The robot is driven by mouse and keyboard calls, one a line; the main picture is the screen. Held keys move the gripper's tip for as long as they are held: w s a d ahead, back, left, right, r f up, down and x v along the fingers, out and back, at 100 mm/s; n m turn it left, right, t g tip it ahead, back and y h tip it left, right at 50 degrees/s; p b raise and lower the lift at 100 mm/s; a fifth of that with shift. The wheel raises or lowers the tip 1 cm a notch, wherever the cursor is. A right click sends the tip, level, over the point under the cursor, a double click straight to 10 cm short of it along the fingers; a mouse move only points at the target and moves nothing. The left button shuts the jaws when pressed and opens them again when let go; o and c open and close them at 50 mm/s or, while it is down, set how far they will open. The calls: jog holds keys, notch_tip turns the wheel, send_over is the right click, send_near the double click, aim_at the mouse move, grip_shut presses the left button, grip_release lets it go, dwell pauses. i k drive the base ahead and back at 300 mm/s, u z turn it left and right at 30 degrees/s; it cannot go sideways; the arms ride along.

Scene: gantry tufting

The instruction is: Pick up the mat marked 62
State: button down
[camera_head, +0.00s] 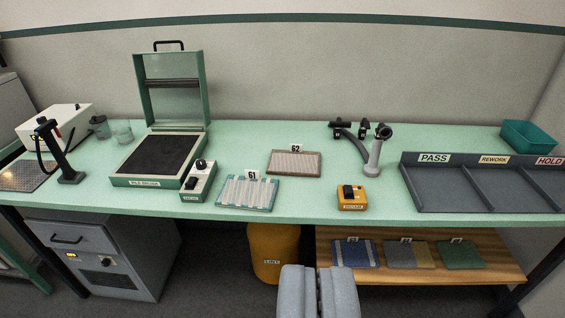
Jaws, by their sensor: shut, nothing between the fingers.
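The mat marked 62 (293,164) lies flat on the green bench, near its middle. It is a brownish-red rectangle with a paler, finely textured centre, and a white tag reading 62 stands at its back edge. The mat marked 61 (247,193) lies in front of it and to its left, teal-edged with pale stripes. My gripper (319,278) shows at the bottom centre, in front of the bench and well apart from both mats. Its two grey fingers are together with nothing between them.
A green-lidded box (160,155) stands open on the left with a switch box (198,180) beside it. An orange box (351,198) and a black-armed stand (375,155) are right of the mats. A sorting tray (480,208) fills the right end. A lower shelf (400,282) holds more mats.

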aim_at(295, 161)
jog(key=u, duration=0.1)
jog(key=i, duration=1)
jog(key=z, duration=0.5)
jog(key=i, duration=1.7)
jog(key=u, duration=0.4)
